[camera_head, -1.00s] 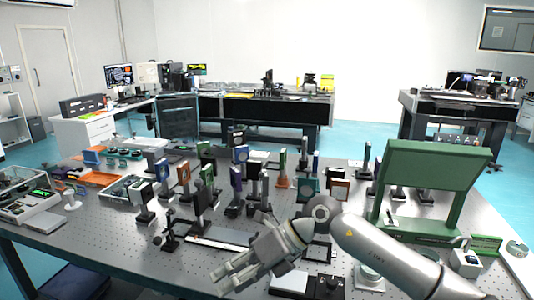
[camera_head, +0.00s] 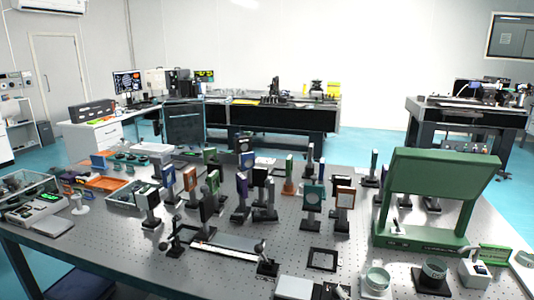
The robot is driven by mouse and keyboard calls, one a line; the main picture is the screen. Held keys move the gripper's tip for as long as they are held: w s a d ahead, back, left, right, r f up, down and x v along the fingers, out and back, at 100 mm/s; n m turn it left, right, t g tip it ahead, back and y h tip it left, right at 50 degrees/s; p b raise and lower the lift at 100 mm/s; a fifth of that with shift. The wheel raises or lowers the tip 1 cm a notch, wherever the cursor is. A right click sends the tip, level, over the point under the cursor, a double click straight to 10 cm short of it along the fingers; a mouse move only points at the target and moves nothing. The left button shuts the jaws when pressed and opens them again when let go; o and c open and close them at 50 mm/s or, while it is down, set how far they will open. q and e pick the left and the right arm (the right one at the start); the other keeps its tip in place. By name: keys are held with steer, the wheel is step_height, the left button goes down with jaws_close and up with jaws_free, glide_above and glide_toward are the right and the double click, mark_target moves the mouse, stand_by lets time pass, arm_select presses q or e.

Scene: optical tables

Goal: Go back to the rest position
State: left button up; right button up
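Neither of my grippers and no part of my arms shows in the head view. Whether each gripper is open or shut is hidden, since both are out of the picture.
An orange tray (camera_head: 105,183) lies at left. Bare tabletop shows at front left.

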steer(key=s+d+f+m+g, duration=0.25)
steer(key=s+f+g, duration=0.45)
steer(key=s, duration=0.6)
steer(key=s+d+f+m+g, duration=0.2)
steer(key=s+d+f+g, duration=0.25)
steer(key=s+f, duration=0.65)
steer(key=s+f+g, duration=0.2)
steer(key=s+f, duration=0.1)
steer(key=f, duration=2.1)
steer(key=s+d+f+h, duration=0.1)
steer(key=s+d+f, duration=0.1)
steer(key=s+f, duration=1.5)
steer(key=shift+d+g, duration=0.25)
steer(key=shift+g, duration=0.2)
steer(key=shift+s+n, duration=0.15)
steer(key=shift+n, duration=0.1)
